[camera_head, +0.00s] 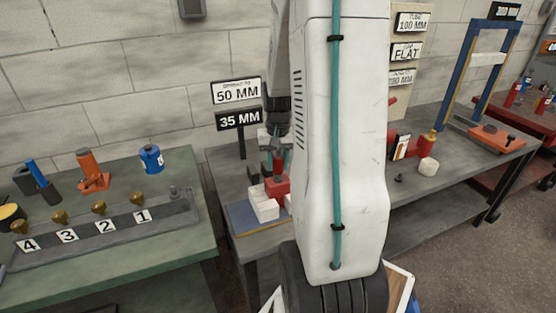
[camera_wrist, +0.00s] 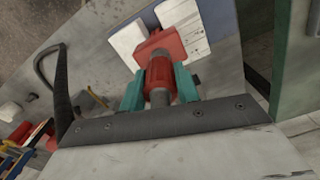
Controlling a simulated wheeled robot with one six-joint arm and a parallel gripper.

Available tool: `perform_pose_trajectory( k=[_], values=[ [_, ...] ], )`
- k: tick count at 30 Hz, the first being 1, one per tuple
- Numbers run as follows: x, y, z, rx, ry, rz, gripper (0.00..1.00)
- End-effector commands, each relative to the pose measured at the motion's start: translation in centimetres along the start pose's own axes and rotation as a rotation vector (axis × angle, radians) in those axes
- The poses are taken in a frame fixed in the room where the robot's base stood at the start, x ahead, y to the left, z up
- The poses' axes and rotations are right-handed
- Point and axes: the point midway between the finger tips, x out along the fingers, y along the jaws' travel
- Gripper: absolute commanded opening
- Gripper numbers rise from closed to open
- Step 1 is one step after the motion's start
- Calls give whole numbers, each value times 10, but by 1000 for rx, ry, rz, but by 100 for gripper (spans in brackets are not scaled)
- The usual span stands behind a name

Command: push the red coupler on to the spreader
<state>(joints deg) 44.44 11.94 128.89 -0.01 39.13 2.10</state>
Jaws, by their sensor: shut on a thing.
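The red coupler (camera_wrist: 160,74) is a short red cylinder between the teal fingers of my gripper (camera_wrist: 159,86), which is shut on it. A grey stub shows at its near end. Just beyond it is a red block (camera_wrist: 158,46) set by white blocks, which looks like the spreader. The coupler's far end overlaps this block in the wrist view; I cannot tell whether they touch or are joined. In the head view my gripper (camera_head: 275,158) points down above the red block (camera_head: 277,188), partly hidden by my arm.
White blocks (camera_head: 264,207) stand on a blue-edged board (camera_head: 242,219) on the grey bench. A green bench (camera_head: 150,252) with numbered brass fittings is at left. A blue frame (camera_head: 463,70) stands at right. Signs reading 50 MM and 35 MM (camera_head: 238,119) stand behind my gripper.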

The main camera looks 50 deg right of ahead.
Motion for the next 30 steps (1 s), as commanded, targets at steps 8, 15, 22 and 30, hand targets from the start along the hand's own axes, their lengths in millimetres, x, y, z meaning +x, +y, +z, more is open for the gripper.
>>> perform_pose_trajectory(
  k=[8, 15, 22, 30],
  values=[
    [7, 0, 0, 0, -2, 0, 4],
    [13, 0, 0, 0, 0, 0, 4],
    [13, 0, 0, 0, 0, 0, 57],
    [4, 0, 0, 0, 1, 0, 57]
  ],
)
